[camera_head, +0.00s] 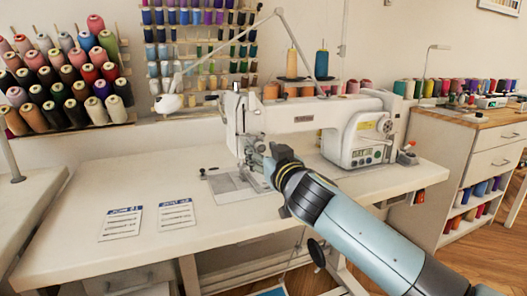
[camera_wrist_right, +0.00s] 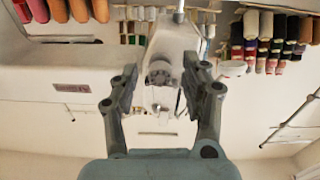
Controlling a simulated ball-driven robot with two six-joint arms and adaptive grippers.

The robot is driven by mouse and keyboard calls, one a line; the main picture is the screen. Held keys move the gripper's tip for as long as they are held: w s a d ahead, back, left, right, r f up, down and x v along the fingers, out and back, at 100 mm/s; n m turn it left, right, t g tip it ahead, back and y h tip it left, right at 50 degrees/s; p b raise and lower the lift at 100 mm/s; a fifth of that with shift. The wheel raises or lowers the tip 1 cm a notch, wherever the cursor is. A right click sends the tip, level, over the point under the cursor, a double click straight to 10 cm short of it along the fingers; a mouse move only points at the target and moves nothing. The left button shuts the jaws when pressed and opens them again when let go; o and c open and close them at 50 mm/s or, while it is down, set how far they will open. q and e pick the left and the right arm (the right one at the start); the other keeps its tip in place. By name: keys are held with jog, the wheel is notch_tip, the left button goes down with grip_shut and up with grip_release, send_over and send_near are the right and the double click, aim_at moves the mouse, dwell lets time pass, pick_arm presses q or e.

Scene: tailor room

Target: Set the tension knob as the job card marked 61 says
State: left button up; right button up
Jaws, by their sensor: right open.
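The white sewing machine (camera_head: 310,116) stands on the white table. A round knob (camera_wrist_right: 159,73), seemingly the tension knob, shows on the machine head in the right wrist view. My right gripper (camera_head: 262,160) is at the machine head; in the right wrist view its open fingers (camera_wrist_right: 160,84) stand on both sides of the knob, with gaps visible. Contact cannot be told. The knob's setting is too blurred to read. Two job cards lie flat on the table, a left card (camera_head: 121,224) and a right card (camera_head: 177,215). Their print is too small to read surely. My left gripper is out of view.
The table (camera_head: 80,205) is clear around the cards. Thread cones (camera_head: 291,63) stand behind the machine. A spool rack (camera_head: 60,85) is at the left and another hangs on the wall (camera_head: 200,50). A wooden-topped cabinet (camera_head: 470,118) stands at the right.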

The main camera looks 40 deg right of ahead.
grip_shut()
jog(key=shift+n, duration=0.3)
